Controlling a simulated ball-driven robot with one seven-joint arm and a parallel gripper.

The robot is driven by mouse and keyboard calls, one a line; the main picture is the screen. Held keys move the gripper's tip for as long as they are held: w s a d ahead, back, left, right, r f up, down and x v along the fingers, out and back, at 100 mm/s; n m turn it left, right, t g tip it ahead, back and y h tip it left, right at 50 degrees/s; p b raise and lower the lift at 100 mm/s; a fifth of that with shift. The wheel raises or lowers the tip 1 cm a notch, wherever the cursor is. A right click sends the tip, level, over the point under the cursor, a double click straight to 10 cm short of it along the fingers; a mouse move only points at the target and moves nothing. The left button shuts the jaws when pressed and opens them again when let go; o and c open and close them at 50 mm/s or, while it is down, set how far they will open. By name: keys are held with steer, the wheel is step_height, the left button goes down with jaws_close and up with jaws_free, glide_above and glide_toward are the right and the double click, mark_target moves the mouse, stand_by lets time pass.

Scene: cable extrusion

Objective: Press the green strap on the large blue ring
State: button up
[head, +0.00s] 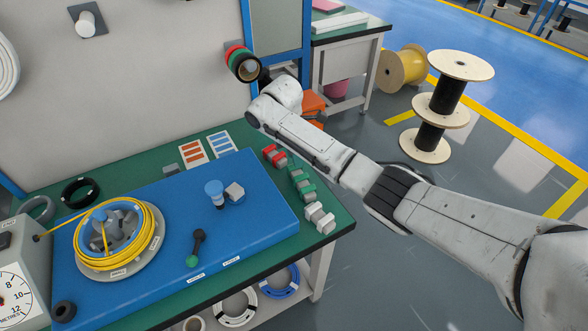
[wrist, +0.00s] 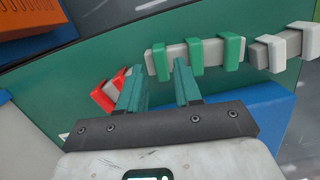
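Several green straps (head: 302,184) sit on a grey bar at the bench's right edge, between red and white ones. In the wrist view the green straps (wrist: 195,57) are just beyond my fingertips, with a red strap (wrist: 110,92) partly behind the left finger. My gripper (wrist: 158,78) is open, its two teal fingers apart with nothing clearly held between them. Whether a finger touches a strap I cannot tell. My gripper is hidden in the head view. A blue ring (head: 279,282) with pale labels is on the shelf under the bench.
A blue board (head: 150,220) on the green bench carries a yellow cable coil (head: 112,229), a blue-topped post (head: 214,190) and a green-ended lever (head: 197,246). A white ring (head: 236,307) is beside the blue ring. Cable drums (head: 440,105) stand on the floor at right.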

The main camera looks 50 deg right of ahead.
steer(key=shift+f+b, duration=0.75)
steer(key=shift+f, duration=0.65)
steer(key=shift+r+p, duration=0.2)
steer(key=shift+p, duration=0.25)
steer(key=shift+c, duration=0.4)
steer(key=c, duration=0.5)
steer(key=shift+r+p, duration=3.9)
steer(key=shift+r, duration=0.1)
steer(key=shift+c, duration=0.2)
